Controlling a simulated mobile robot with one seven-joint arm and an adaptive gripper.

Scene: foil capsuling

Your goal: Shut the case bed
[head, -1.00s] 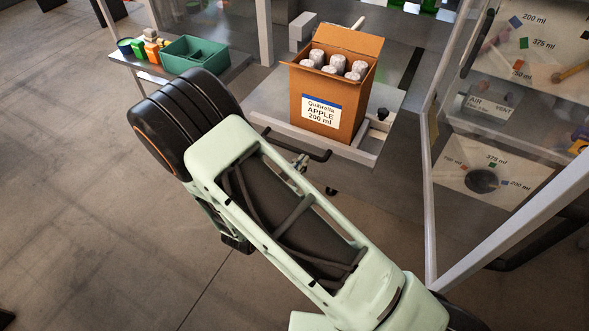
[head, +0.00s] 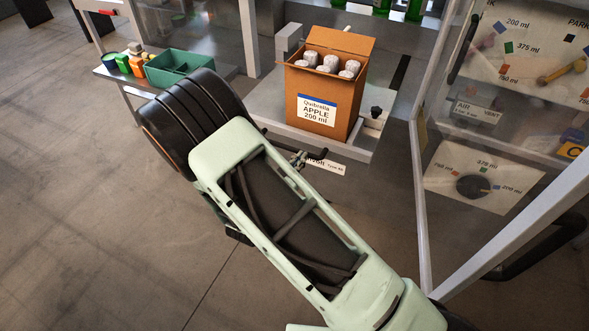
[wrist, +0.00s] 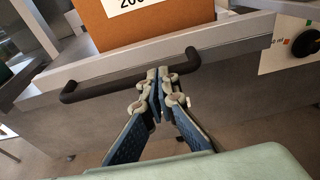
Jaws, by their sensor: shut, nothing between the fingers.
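The case bed (head: 268,98) is a grey metal tray with a raised front rim and a black bar handle (wrist: 105,87) on its front. A brown open carton (head: 345,112) labelled "Quibrella APPLE 200 ml" stands on it, with several silver-capped bottles inside. My gripper (wrist: 162,76) is shut and empty. In the wrist view its fingertips are at the middle of the handle bar, in front of the bed; whether they touch it I cannot tell. In the head view the fingertips (head: 299,159) show small by the handle, and my arm hides the handle's left part.
A side shelf (head: 115,74) at left carries a green tray (head: 165,75) and small coloured items. A framed clear panel with a dial (head: 473,187) stands at right. A black knob (head: 376,110) sits at the bed's right side. The floor at left is clear.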

